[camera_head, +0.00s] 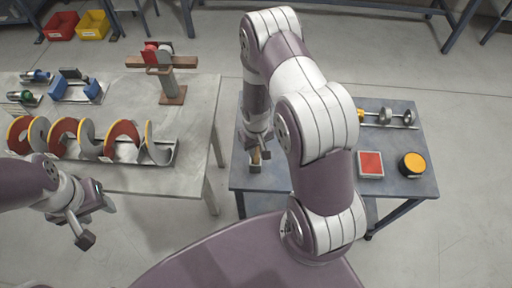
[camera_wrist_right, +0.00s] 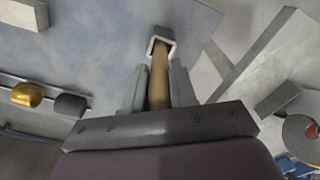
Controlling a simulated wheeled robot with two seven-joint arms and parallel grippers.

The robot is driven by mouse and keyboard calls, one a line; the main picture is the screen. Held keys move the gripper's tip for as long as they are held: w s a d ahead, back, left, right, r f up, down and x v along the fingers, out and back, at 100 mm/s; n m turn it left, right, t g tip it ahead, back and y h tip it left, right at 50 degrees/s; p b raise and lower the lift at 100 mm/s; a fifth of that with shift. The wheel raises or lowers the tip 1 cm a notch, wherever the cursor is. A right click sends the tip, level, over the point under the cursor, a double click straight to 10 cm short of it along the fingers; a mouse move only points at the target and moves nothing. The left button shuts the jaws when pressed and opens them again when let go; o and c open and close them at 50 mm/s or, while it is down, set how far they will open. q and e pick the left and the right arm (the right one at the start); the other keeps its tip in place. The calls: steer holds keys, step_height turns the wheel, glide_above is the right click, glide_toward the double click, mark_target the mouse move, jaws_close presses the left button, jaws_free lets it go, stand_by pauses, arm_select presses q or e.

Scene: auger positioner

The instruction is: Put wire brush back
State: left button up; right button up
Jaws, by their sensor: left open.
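The wire brush shows as a tan wooden handle (camera_wrist_right: 159,78) in the right wrist view. A pale grey square-edged piece (camera_wrist_right: 161,42) surrounds its far end; I cannot tell whether it is part of the brush or a holder. My right gripper (camera_wrist_right: 158,88) has its two fingers against the sides of the handle. In the head view the right gripper (camera_head: 258,148) is low over the left side of the blue-grey table (camera_head: 290,180), with a bit of the wood (camera_head: 256,157) below it. Bristles are not visible. My left gripper (camera_head: 97,224) is open and empty, in front of the long table.
The long table (camera_head: 190,178) at left holds auger sections (camera_head: 70,138), a post with a red part (camera_head: 165,75) and several tools. The blue-grey table also carries a red square (camera_head: 370,164), a yellow disc (camera_head: 412,165) and a shaft with collars (camera_head: 385,116). A floor gap separates the tables.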

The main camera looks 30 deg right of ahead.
steer(key=o, duration=0.3)
steer(key=shift+w, duration=0.15)
steer(key=shift+r+p, duration=0.3)
steer(key=shift+r, duration=0.05)
steer(key=r, duration=0.4)
steer(key=r+b, duration=0.1)
steer(key=r, duration=0.7)
steer(key=shift+s+a+r+b, duration=0.2)
steer(key=shift+s+a+b, duration=0.05)
steer(key=shift+b, duration=0.1)
steer(key=s+a+r+t, duration=0.1)
steer(key=s+a+r, duration=0.4)
steer(key=s+r, duration=0.3)
steer(key=shift+s, duration=0.25)
